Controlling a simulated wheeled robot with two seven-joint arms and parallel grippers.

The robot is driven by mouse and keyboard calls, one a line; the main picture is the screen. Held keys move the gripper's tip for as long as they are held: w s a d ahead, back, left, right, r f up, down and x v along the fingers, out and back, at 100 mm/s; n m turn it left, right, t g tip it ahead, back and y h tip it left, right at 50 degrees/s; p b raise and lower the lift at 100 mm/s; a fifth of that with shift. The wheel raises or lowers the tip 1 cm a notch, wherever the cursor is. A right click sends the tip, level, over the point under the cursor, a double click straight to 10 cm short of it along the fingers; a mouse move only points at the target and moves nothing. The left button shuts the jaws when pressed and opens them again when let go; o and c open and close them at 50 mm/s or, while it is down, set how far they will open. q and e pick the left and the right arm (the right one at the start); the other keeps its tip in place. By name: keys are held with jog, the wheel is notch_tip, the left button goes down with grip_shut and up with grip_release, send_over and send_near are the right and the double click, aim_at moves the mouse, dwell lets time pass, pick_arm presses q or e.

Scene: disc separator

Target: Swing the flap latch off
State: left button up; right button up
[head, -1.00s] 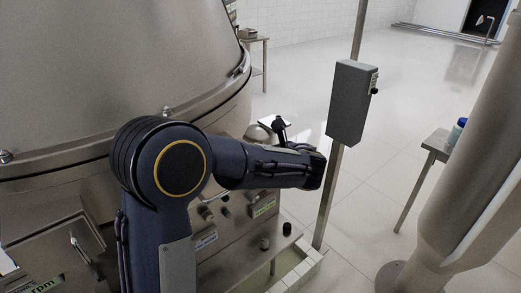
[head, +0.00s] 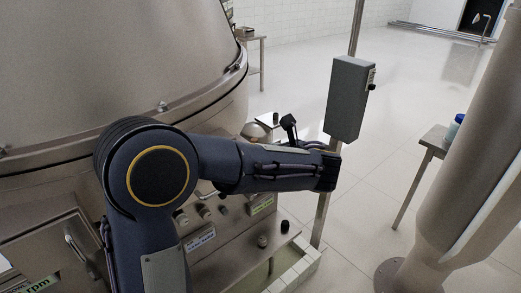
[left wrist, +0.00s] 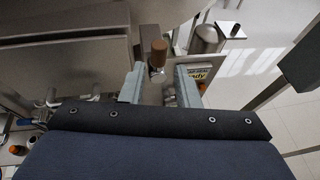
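In the left wrist view, my left gripper (left wrist: 160,84) shows as two grey fingers standing apart, open. A brown cylindrical knob (left wrist: 159,50) on a short metal stem stands in the gap between the fingertips in the picture. I cannot tell how far beyond the tips it is, and no contact shows. I cannot tell for sure whether this knob belongs to the flap latch. In the head view, my left arm crosses the machine front and ends near the grey box, and its fingers are not visible there. My right gripper is in neither view.
The large steel separator (head: 110,55) fills the left. A grey control box (head: 350,97) on a thin post stands just beyond my wrist. A thick steel column (head: 465,190) and a small table (head: 434,140) are at right. The floor between is clear.

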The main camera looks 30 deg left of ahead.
pick_arm(q)
jog(key=shift+v, duration=1.6)
jog(key=s+a+f+n+g+h+b, duration=0.1)
jog(key=s+a+f+n+g+h, duration=0.15)
jog(key=s+f+n, duration=0.45)
jog(key=s+a+f+n+g+h+b, duration=0.1)
jog(key=s+a+f+n+g+h, duration=0.2)
jog(key=s, duration=0.6)
jog(key=s+d+f+n+t+h, duration=0.1)
jog(key=s+d+n+h, duration=0.3)
jog(key=n, duration=0.4)
jog(key=s+d+f+n+t+h+b, duration=0.1)
jog(key=s+d+f+n+t+h, duration=0.1)
jog(key=s+d+n+h, duration=0.3)
jog(key=s+n, duration=0.2)
jog(key=n, duration=0.1)
jog(key=shift+s+f+n+h, duration=0.3)
jog(key=shift+f+h, duration=0.05)
jog(key=shift+d, duration=0.1)
